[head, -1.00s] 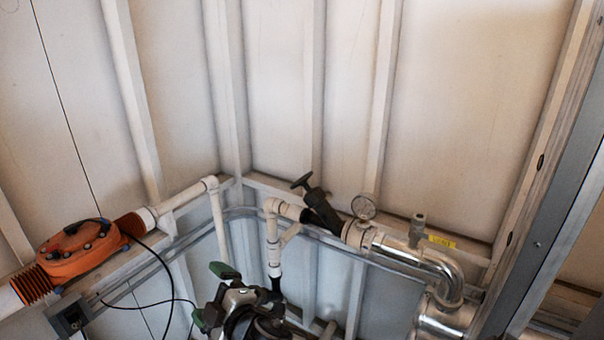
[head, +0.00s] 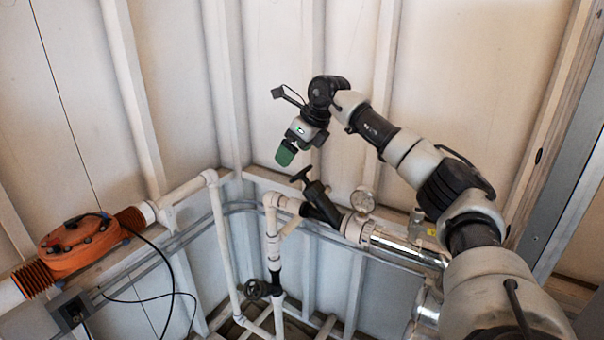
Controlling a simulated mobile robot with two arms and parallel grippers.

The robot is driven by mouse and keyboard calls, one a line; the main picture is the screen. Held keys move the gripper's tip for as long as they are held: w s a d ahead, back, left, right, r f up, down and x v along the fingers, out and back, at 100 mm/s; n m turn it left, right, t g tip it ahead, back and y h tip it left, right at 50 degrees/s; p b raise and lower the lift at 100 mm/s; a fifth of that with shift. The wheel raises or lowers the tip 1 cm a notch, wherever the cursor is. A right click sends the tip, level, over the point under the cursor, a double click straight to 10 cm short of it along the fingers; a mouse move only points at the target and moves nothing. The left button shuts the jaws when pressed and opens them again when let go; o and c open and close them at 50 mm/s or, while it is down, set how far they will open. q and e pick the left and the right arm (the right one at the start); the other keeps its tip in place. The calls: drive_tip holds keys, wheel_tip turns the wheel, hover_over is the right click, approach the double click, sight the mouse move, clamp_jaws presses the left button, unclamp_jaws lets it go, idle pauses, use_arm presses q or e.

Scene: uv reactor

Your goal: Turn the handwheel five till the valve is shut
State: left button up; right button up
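A small black handwheel (head: 258,289) sits on the white vertical pipe in the lower middle. A black valve (head: 322,204) with a black T-shaped handle (head: 301,174) slants up from the horizontal white pipe. No number is readable on either, so I cannot tell which is handwheel five. My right gripper (head: 285,154) hangs above and slightly left of the T-shaped handle in the picture, pointing down and apart from it. Its green finger pad shows side-on, so its opening is hidden. My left gripper is out of view.
An orange ribbed unit (head: 82,246) with black cables is on the left. Pale walls stand behind the pipes.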

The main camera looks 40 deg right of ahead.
sight(302, 173)
drive_tip(key=s+d+r+g+h, duration=0.1)
drive_tip(key=s+d, duration=0.2)
drive_tip(key=d, duration=0.2)
drive_tip(key=shift+m, duration=0.4)
drive_tip(key=p+x, duration=0.1)
drive_tip(key=x, duration=0.6)
drive_tip(key=p+x, duration=0.1)
drive_tip(key=x, duration=0.2)
drive_tip(key=shift+w+a+p, duration=0.3)
drive_tip(key=shift+w+p, duration=0.05)
drive_tip(key=shift+w, duration=0.05)
drive_tip(key=c, duration=0.8)
drive_tip(key=shift+h, duration=0.4)
